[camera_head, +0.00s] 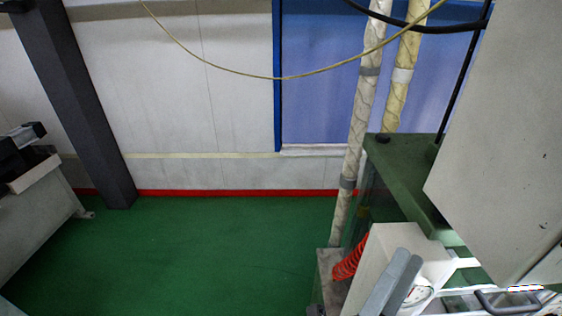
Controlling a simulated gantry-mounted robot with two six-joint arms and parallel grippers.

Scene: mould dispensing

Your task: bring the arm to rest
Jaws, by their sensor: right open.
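The rest of my right arm is cut off by the bottom edge. My left gripper is not in view.
A green machine frame (405,178) and a large pale panel (505,140) crowd the right side. Wrapped pipes (360,110) rise beside them. A dark post (75,100) and pale equipment (35,220) stand left. The green floor (200,250) between is clear.

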